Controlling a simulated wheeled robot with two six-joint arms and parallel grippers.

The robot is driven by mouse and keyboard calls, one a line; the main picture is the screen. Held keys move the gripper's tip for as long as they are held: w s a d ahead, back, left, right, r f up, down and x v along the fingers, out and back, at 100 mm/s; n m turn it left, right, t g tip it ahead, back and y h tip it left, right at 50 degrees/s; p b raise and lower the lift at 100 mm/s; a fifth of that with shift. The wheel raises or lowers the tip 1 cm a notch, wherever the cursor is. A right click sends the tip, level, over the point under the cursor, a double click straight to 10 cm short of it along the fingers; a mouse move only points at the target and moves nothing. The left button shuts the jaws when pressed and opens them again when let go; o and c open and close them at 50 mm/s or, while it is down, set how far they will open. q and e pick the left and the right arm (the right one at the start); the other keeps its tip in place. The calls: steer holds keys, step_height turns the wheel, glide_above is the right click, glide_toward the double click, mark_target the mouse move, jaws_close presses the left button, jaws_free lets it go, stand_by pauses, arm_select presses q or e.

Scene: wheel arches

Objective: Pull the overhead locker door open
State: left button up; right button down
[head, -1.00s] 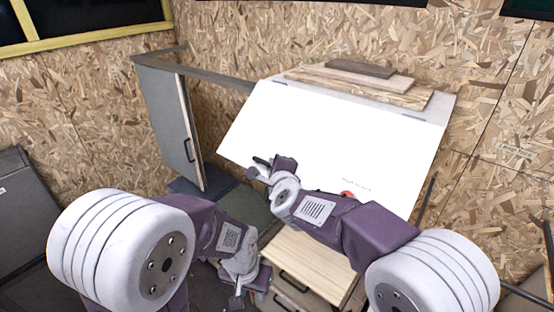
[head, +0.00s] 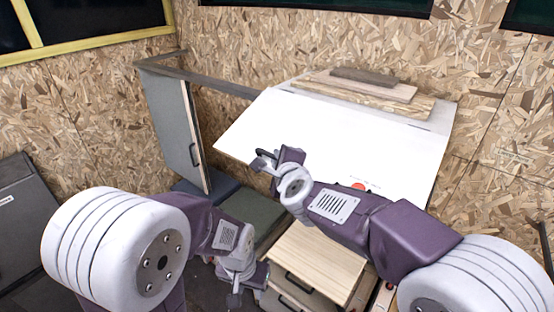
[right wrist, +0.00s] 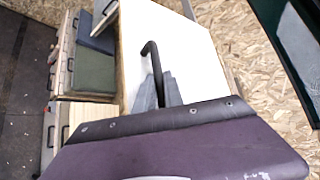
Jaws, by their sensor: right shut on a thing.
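The overhead locker door (head: 310,125) is a white panel, hinged along its top edge and tilted out, with its lower edge away from the locker. Its dark handle (head: 266,154) is near the lower left of the panel. My right gripper (head: 264,163) is at this handle. In the right wrist view the black handle (right wrist: 151,55) runs down between the grey fingers of my right gripper (right wrist: 159,92), which are shut on it. My left gripper (head: 245,292) hangs low, apart from the door; its jaw opening is unclear.
Several boards (head: 375,90) lie on top of the locker. A grey side door (head: 172,130) with a handle stands at the left. Below is a wooden-topped drawer unit (head: 315,258) beside a dark green cushion (head: 258,215). A dark case (head: 25,215) is at the far left.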

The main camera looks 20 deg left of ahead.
steer(key=shift+r, duration=0.1)
steer(key=c, duration=1.7)
jaws_free()
steer(key=shift+w, duration=0.15)
